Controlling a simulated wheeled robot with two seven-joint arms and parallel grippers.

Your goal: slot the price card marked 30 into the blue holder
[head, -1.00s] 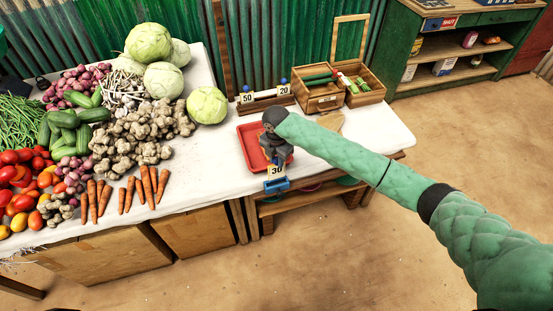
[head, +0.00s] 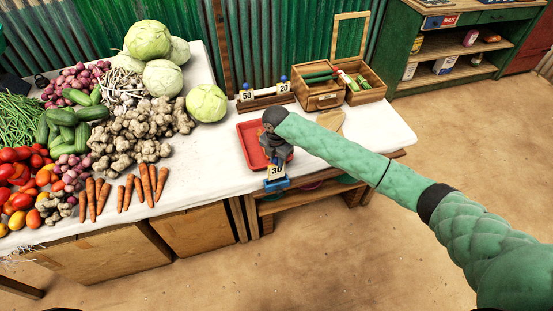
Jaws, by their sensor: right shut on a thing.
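The price card marked 30 (head: 276,171) is upright at the front edge of the table, just above the blue holder (head: 277,184). Its lower edge meets the holder; I cannot tell how deep it sits in the slot. My right gripper (head: 276,160) points down from above and is shut on the card's top. The arm partly covers the red tray behind. My left gripper is not in view.
The red tray (head: 249,141) lies on the white-covered table (head: 211,160) behind the gripper. A wooden rack (head: 266,102) holds cards marked 50 (head: 247,96) and 20 (head: 284,88). A wooden box (head: 318,97) stands at the back right. Carrots (head: 147,183) and other vegetables fill the left.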

